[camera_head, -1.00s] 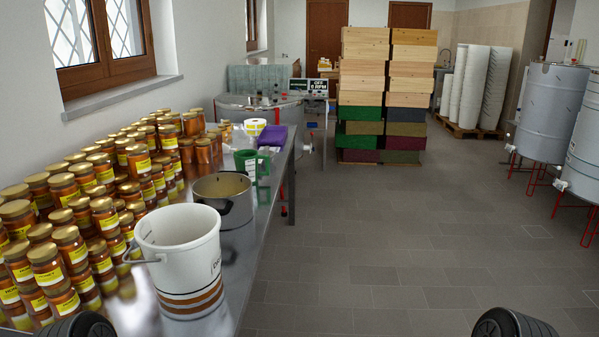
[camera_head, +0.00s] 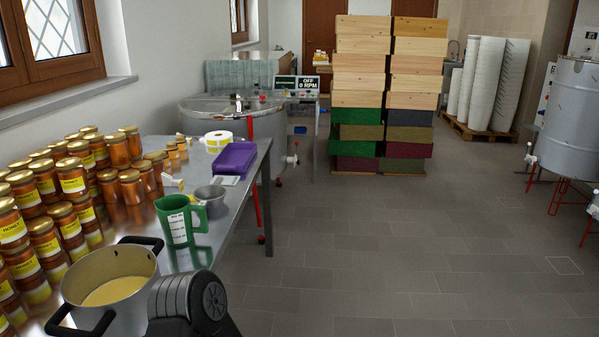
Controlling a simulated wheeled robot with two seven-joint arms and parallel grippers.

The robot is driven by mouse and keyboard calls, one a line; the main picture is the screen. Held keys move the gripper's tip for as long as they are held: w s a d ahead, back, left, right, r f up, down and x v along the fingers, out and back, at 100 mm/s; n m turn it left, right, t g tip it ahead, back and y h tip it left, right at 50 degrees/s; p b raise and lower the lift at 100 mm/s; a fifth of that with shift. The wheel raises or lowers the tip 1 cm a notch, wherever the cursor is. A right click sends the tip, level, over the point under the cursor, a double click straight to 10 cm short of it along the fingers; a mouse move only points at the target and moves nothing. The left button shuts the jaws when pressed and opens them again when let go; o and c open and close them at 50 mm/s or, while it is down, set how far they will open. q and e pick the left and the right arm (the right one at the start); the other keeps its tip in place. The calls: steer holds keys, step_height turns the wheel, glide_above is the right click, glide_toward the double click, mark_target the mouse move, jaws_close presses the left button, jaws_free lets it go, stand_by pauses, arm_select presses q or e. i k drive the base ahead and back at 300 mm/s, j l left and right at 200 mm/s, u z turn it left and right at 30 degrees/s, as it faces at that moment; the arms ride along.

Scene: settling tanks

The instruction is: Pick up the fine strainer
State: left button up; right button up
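I cannot make out a fine strainer for certain. A small grey metal cup-shaped vessel (camera_head: 210,199) stands on the steel table behind the green jug; I cannot tell whether it is a strainer. The green measuring jug (camera_head: 177,219) stands upright on the table. A steel pot (camera_head: 108,277) with black handles and a yellowish inside stands at the near left. A dark rounded part of my arm shows at the bottom, right of the pot. Neither gripper's fingers are in view.
Many honey jars (camera_head: 69,177) crowd the table's left. A purple container (camera_head: 234,160) and a yellow label roll (camera_head: 217,140) lie at the table's far end. A large steel tank (camera_head: 222,117) stands behind. Stacked wooden boxes (camera_head: 378,70) stand beyond clear grey floor.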

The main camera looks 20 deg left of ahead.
mark_target(211, 196)
steer(key=i+u, duration=0.2)
steer(key=i, duration=0.35)
steer(key=i+l+u, duration=0.25)
steer(key=i, duration=0.25)
steer(key=i+l+u, duration=0.2)
steer(key=i, duration=0.3)
steer(key=i+l+u, duration=0.2)
steer(key=i+l, duration=0.15)
steer(key=i, duration=0.15)
